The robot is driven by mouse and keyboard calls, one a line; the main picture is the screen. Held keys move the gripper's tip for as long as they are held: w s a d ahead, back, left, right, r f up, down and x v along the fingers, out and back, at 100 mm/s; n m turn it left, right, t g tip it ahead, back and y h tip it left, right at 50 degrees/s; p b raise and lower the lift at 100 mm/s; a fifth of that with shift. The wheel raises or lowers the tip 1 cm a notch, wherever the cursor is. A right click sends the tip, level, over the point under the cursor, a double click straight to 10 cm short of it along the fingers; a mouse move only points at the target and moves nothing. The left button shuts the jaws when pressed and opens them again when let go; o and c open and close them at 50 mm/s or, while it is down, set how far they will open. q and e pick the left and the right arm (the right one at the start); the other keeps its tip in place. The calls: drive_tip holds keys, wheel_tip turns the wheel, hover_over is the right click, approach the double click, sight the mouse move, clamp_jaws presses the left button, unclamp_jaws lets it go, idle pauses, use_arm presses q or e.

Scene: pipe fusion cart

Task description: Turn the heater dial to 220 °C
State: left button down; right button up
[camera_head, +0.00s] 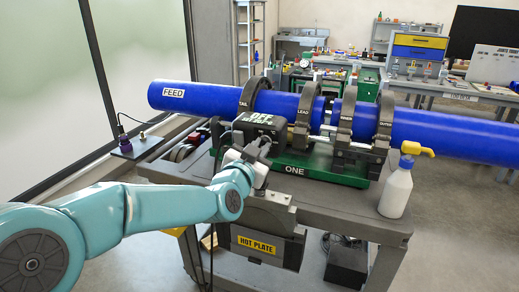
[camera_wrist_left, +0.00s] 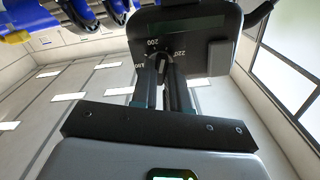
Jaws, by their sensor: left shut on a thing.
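The heater's dark control box (camera_head: 262,127) stands at the near edge of the cart, and its dial side is hidden in the head view. In the left wrist view the box (camera_wrist_left: 218,60) fills the top middle, with a dark display (camera_wrist_left: 180,28) above the dial (camera_wrist_left: 160,64). Marks 200 and 220 are readable around the dial; another at left is too small to be sure of. My left gripper (camera_wrist_left: 160,72) is shut on the dial knob, one finger on each side. Fingers cover part of the knob, so I cannot tell its exact setting. The left gripper also shows in the head view (camera_head: 256,148). My right gripper is out of view.
Blue pipes (camera_head: 210,98) lie in the clamps on the green machine (camera_head: 310,168) behind the box. A spray bottle (camera_head: 397,190) stands at the cart's right corner. A cable runs from the box.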

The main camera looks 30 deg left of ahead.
use_arm(q)
drive_tip(key=m, duration=0.5)
drive_tip(key=shift+r+m+p, duration=0.15)
drive_tip(key=shift+m+p, duration=0.15)
drive_tip(key=shift+p, duration=0.1)
drive_tip(key=shift+m+p, duration=0.35)
drive_tip(key=shift+m, duration=1.85)
drive_tip(key=c, duration=1.1)
unclamp_jaws()
drive_tip(key=b+v, duration=0.1)
drive_tip(key=v, duration=1.5)
drive_tip(key=shift+s+d, duration=0.15)
drive_tip(key=shift+d, duration=0.05)
